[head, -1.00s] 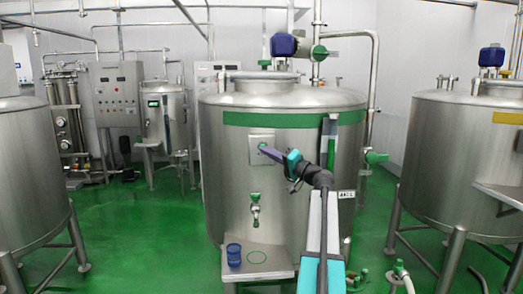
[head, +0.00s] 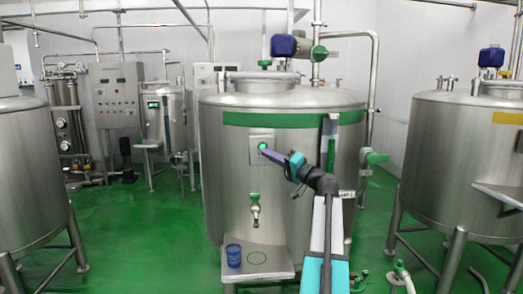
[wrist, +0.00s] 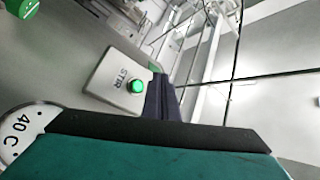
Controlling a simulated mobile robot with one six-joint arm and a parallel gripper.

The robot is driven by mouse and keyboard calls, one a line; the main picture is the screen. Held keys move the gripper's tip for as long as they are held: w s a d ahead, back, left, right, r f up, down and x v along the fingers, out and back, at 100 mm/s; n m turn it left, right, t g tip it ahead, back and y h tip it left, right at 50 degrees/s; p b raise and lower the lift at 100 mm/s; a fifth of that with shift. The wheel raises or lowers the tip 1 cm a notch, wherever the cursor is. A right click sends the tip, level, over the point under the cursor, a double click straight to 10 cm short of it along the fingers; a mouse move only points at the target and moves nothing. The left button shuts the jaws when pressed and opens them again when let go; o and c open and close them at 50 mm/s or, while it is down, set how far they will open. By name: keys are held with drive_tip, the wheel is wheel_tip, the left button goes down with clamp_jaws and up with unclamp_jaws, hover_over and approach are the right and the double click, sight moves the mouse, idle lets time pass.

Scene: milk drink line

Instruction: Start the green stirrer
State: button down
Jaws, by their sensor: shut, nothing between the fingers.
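The STIR plate (wrist: 118,79) on the tank wall carries a round green button (wrist: 136,86), which looks bright and lit in the wrist view. In the head view the button (head: 262,146) shows on its square plate on the green-banded tank (head: 225,165). My gripper (head: 265,152) is shut and empty, its dark fingers pointing at the plate. In the wrist view the fingers (wrist: 157,98) lie just right of the button and appear close to it; I cannot tell whether they touch the plate. A blue motor (head: 284,45) sits above the tank.
Below the plate are a tap (head: 255,208) with a green handle and a shelf (head: 278,264) bearing a blue cup (head: 233,255). A round 40 C label (wrist: 22,133) is near the plate. Other tanks stand left (head: 30,180) and right (head: 450,150). Green floor lies open at left.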

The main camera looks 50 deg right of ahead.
drive_tip(key=shift+s+a, duration=0.6)
drive_tip(key=shift+s, duration=0.15)
drive_tip(key=shift+w+a, duration=0.1)
